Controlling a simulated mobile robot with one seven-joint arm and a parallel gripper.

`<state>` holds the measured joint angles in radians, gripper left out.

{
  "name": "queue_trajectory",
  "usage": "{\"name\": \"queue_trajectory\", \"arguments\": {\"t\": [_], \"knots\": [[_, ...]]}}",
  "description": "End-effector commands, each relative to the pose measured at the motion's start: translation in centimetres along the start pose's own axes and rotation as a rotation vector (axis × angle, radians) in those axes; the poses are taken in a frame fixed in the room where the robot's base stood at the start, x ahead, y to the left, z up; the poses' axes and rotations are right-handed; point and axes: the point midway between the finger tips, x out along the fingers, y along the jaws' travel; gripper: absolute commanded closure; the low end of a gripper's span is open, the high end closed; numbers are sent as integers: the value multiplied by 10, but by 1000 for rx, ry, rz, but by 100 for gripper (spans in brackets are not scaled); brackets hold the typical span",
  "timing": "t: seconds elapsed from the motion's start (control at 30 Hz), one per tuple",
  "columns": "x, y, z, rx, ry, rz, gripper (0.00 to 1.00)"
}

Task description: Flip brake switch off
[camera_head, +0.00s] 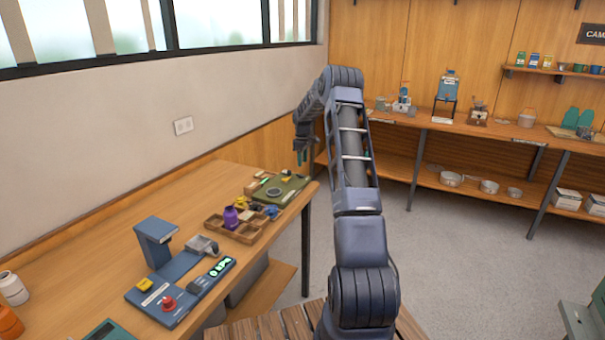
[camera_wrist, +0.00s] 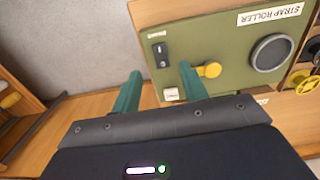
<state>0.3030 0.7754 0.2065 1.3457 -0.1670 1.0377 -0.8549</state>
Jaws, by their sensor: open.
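The strap roller is a green panel (camera_wrist: 222,35) with a "STRAP ROLLER" label, upside down in the wrist view. In the head view the green panel (camera_head: 294,187) lies at the far end of the wooden bench. A small black switch (camera_wrist: 160,54) sits near the panel's left edge in the wrist view. It looks like the brake switch; its small labels are unreadable. A yellow knob (camera_wrist: 209,70) and a grey round roller (camera_wrist: 272,53) are to its right. My gripper (camera_wrist: 160,72) is open and empty, its green fingers apart, with the switch between them in the picture. In the head view my gripper (camera_head: 302,154) hangs above the bench's far end.
A wooden compartment tray (camera_head: 236,234) with a purple item stands nearer on the bench. A blue device (camera_head: 172,300) with a red knob is nearer still. A wall (camera_head: 110,150) runs along the bench's left side. Grey floor lies open on the right.

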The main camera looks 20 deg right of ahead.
Motion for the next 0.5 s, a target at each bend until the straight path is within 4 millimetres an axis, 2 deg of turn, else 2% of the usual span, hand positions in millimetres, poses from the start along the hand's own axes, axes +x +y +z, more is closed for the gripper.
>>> {"name": "queue_trajectory", "arguments": {"t": [0.1,0.3,0.5], "knots": [[23,0,0,0,-1,-2,56],[53,0,0,1,-1,-1,56],[68,0,0,0,-1,0,56]]}}
